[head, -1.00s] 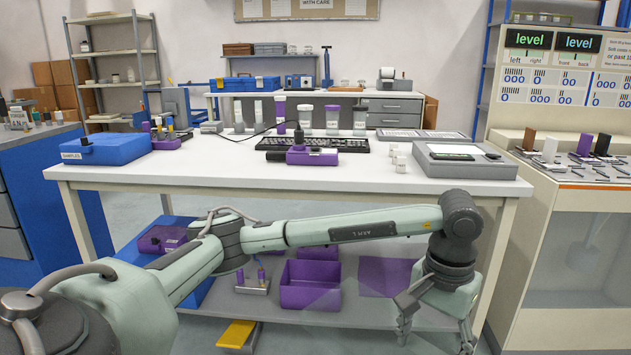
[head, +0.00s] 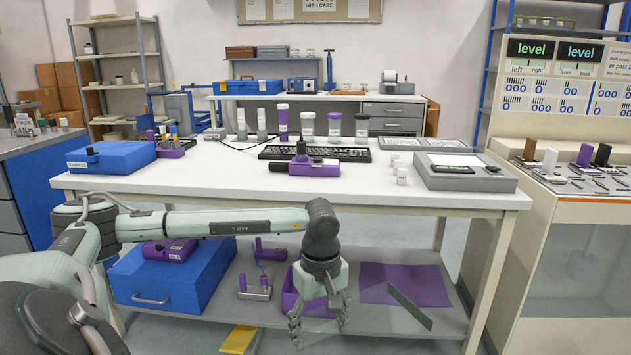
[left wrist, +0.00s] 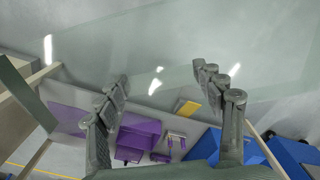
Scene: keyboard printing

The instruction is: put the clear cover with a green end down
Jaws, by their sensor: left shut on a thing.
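The clear cover (head: 409,307) shows best by its dark green end, to the right of my left gripper (head: 320,328) in the head view. Its see-through body is hard to make out against the lower shelf. In the left wrist view the cover (left wrist: 160,55) is a wide, glassy sheet with white glints, across and beyond the fingertips of my left gripper (left wrist: 163,80). A green panel (left wrist: 28,92) shows at the left there. The fingers are spread but shut on the cover, in front of the table's lower shelf. My right gripper is out of view.
The white table (head: 225,183) carries a keyboard (head: 375,155), bottles, a blue box (head: 110,158) and a grey device (head: 464,172). Its lower shelf (head: 215,300) holds a blue drawer box (head: 150,285), a purple bin (head: 290,292) and a purple mat (head: 405,280).

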